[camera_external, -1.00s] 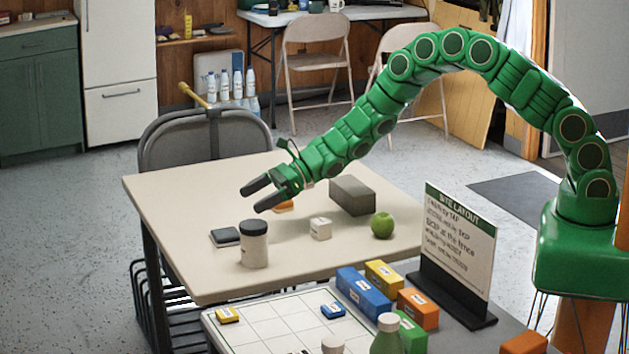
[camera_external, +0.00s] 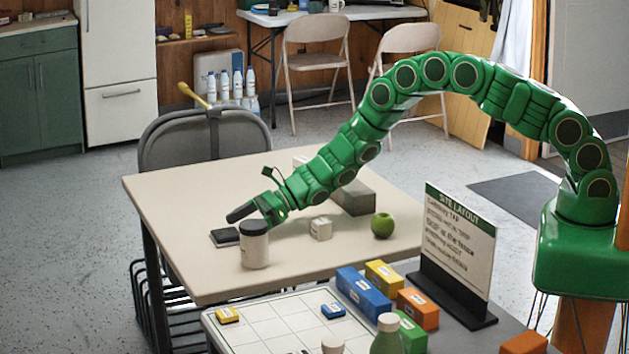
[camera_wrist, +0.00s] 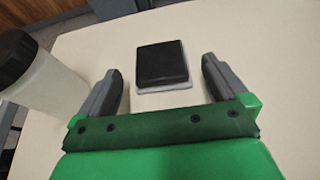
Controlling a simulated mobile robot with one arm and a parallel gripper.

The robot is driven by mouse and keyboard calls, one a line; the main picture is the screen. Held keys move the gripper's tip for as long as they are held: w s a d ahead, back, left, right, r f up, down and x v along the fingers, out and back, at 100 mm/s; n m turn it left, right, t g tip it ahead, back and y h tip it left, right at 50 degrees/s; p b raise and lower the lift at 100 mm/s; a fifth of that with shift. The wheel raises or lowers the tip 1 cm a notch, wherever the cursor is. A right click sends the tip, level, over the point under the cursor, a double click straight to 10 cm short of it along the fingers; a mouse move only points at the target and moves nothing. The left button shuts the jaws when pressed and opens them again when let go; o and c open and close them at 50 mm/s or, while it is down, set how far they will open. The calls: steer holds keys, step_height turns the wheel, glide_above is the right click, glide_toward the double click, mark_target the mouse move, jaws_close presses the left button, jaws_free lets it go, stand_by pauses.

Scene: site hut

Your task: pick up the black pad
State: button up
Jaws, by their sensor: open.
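The black pad (camera_external: 226,237) lies flat on the beige table, just behind and left of the white jar with a dark lid (camera_external: 254,246). In the wrist view the black pad (camera_wrist: 162,65), with a pale grey layer under it, lies ahead of and between my two fingers.
The jar (camera_wrist: 45,80) stands close to the left finger in the wrist view. A white cube (camera_external: 321,228), a green apple (camera_external: 382,224) and a grey block (camera_external: 356,200) stand to the right. The table (camera_external: 180,190) is clear at the back left.

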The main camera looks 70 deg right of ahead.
mark_target(229, 232)
steer(key=shift+x, duration=1.7)
steer(key=shift+c, duration=0.2)
steer(key=c, duration=1)
